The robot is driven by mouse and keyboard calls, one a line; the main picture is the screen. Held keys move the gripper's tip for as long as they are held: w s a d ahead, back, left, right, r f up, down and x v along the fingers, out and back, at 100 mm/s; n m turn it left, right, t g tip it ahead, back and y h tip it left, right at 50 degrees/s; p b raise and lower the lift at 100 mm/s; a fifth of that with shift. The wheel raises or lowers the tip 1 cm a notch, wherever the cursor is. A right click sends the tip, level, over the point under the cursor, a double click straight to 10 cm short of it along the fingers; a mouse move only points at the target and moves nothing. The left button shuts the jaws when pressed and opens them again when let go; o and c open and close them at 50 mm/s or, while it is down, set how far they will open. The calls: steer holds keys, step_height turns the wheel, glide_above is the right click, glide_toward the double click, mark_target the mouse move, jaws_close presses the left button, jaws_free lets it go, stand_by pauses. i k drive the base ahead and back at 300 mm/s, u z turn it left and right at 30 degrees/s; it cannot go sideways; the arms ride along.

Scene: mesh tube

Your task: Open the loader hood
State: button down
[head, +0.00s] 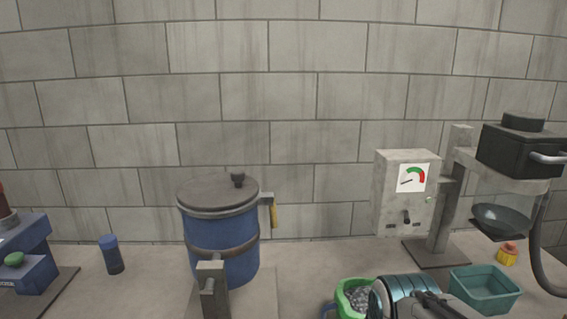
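A black box-like hood (506,152) with a round cap on top and a pale handle (548,158) on its right side sits at the upper right of the head view. It appears to be the loader hood and looks closed. A clear bowl-shaped chamber (500,218) hangs below it. A grey post (442,215) carries it. My gripper (440,304) is at the bottom edge, partly cut off, below and left of the hood and well apart from it. Its fingertips are not clear, so I cannot tell if it is open or holds anything.
A grey control box (404,190) with a gauge stands left of the post. A teal bin (487,290) and green bucket (352,297) are in front. A blue drum (222,240) with a grey lid stands left. A black hose (540,265) hangs right.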

mark_target(531, 145)
steer(key=k, duration=1.2)
steer(key=z, duration=0.85)
steer(key=i, duration=1.25)
steer(key=z, duration=0.05)
steer(key=k, duration=1.25)
steer(key=z, duration=0.6)
steer(key=i, duration=1.35)
steer(key=u, duration=0.4)
